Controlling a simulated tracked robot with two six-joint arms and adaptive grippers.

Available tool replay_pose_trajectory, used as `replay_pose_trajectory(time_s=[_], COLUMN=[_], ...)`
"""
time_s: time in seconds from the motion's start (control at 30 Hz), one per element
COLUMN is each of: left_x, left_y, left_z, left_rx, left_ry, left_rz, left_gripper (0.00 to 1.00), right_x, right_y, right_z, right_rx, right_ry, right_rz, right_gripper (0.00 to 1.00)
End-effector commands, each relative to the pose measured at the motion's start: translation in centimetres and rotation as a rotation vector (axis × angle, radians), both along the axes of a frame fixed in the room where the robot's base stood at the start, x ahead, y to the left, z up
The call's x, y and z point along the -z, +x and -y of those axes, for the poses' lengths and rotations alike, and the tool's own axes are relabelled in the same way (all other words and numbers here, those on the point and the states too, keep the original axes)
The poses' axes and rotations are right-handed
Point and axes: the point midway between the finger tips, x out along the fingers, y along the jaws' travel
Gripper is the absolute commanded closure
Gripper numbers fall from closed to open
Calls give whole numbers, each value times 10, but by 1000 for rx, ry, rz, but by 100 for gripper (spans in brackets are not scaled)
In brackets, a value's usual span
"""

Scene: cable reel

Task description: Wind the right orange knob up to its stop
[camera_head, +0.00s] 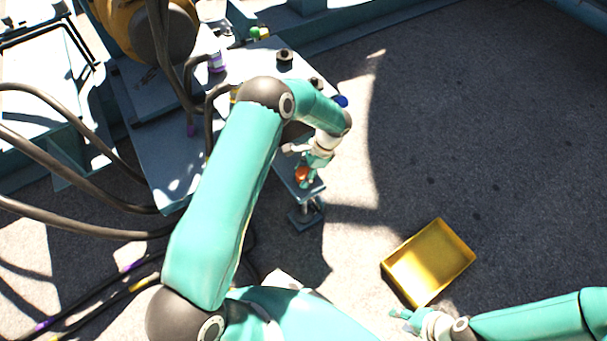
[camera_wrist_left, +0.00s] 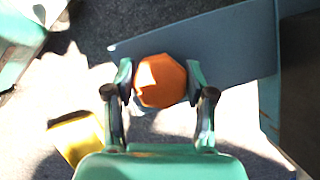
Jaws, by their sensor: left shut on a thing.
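The orange knob (camera_head: 302,174) sits at the near end of a narrow grey-blue plate on a short post, in the middle of the head view. In the left wrist view the knob (camera_wrist_left: 160,81) looks faceted and lies between the two fingers. My left gripper (camera_wrist_left: 158,84) is shut on it, one finger on each side. In the head view my left gripper (camera_head: 307,171) partly covers the knob. My right gripper (camera_head: 402,314) is at the lower right, beside the yellow tray and away from the knob. Its fingers are too small to tell open from shut.
A yellow tray (camera_head: 467,254) lies on the floor at the right; it also shows in the left wrist view (camera_wrist_left: 69,149). A black knob (camera_head: 285,55) and a blue knob (camera_head: 341,101) are farther back. Thick cables (camera_head: 75,155) run at the left. The floor at the upper right is clear.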

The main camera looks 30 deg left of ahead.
Motion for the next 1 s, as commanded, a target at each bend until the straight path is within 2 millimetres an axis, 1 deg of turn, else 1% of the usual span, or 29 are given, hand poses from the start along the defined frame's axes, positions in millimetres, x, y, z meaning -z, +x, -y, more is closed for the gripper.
replay_pose_trajectory(time_s=[0.03, 0.2, 0.6, 0.8, 1.0], left_x=[1, 0, -1, -1, -1], left_y=[3, 3, 3, 3, 3], left_z=[-1, -1, 0, 0, 0], left_rx=[-44, -207, -558, -675, -741], left_ry=[2, 1, 1, 0, 0], left_rz=[10, 10, 9, 10, 10], left_gripper=[80, 80, 80, 80, 80], right_x=[3, 7, 12, 13, 13], right_y=[0, 0, 0, 0, 0], right_z=[0, 0, 0, 0, 0], right_rx=[0, 0, 0, 0, 0], right_ry=[0, 0, 0, 0, 0], right_rz=[0, 0, 0, 0, 0], right_gripper=[60, 60, 60, 60, 60])
